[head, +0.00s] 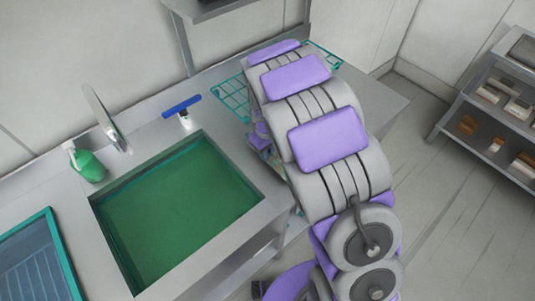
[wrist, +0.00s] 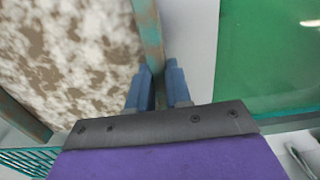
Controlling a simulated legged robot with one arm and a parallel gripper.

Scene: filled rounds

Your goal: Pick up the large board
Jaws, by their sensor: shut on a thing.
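The large board (wrist: 70,55) fills the left of the wrist view, with a mottled brown and white face and a worn teal rim. My gripper (wrist: 158,66) has its two blue fingers on either side of the board's right rim and is shut on it. The rim runs up between the fingertips. In the head view my arm covers the gripper and most or all of the board, so I cannot tell there how high it is held.
A green-filled sink (head: 271,212) lies left of my arm, with a green bottle (head: 88,165) and a blue-handled tool (head: 182,108) behind it. A teal wire rack (head: 231,98) shows behind my arm. A shelf unit (head: 481,130) stands right, beyond open floor.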

